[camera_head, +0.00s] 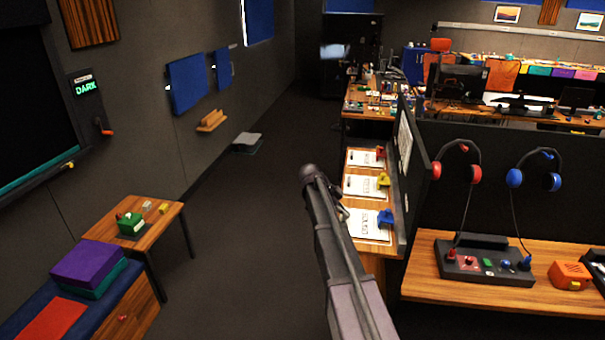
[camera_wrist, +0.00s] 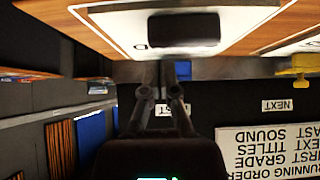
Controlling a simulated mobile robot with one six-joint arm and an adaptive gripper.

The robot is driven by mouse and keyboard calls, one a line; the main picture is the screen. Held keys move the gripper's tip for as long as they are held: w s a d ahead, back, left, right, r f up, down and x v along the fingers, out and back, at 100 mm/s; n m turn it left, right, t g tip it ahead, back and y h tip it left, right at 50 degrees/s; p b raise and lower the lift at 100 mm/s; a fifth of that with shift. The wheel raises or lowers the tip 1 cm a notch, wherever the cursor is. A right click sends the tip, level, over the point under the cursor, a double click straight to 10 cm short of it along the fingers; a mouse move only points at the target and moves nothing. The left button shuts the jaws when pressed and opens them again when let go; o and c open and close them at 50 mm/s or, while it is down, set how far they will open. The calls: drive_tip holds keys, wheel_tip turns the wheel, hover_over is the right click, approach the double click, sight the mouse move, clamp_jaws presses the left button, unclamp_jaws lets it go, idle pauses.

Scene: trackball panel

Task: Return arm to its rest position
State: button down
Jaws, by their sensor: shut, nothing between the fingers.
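My arm reaches up from the bottom middle of the head view, over the dark floor beside the desk with clipboards. Its elbow-like end shows near the top, and a small dark part of my gripper (camera_head: 340,205) may show beside it, partly hidden. In the wrist view my gripper (camera_wrist: 166,78) is in the middle, its two dark fingers close together with nothing held. They point at the edge of a wooden desk (camera_wrist: 285,22), seen upside down, with a white clipboard (camera_wrist: 115,25) on it.
Three clipboards (camera_head: 366,187) with red, yellow and blue pieces lie on the narrow desk (camera_head: 382,262) right of my arm. A partition (camera_head: 416,165) stands behind it. A console (camera_head: 480,262) with headphones is at right. A small table (camera_head: 160,232) stands at left. The floor (camera_head: 235,260) between is clear.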

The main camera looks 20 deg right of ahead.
drive_tip(key=s+a+r+n+t+y+p, duration=0.1)
drive_tip(key=s+a+r+n+y+p, duration=0.1)
drive_tip(key=s+a+n, duration=0.8)
drive_tip(key=s+a+r+n+t+y+p, duration=0.2)
drive_tip(key=s+a+n+y+p, duration=0.3)
drive_tip(key=s+n, duration=0.8)
drive_tip(key=s+a+p, duration=0.2)
drive_tip(key=a, duration=0.2)
drive_tip(key=shift+a+r+t+y, duration=0.2)
drive_tip(key=shift+a+t+y, duration=0.1)
drive_tip(key=shift+a, duration=0.05)
drive_tip(key=shift+f, duration=0.1)
wheel_tip(320, 180, down, 5)
drive_tip(key=b, duration=0.5)
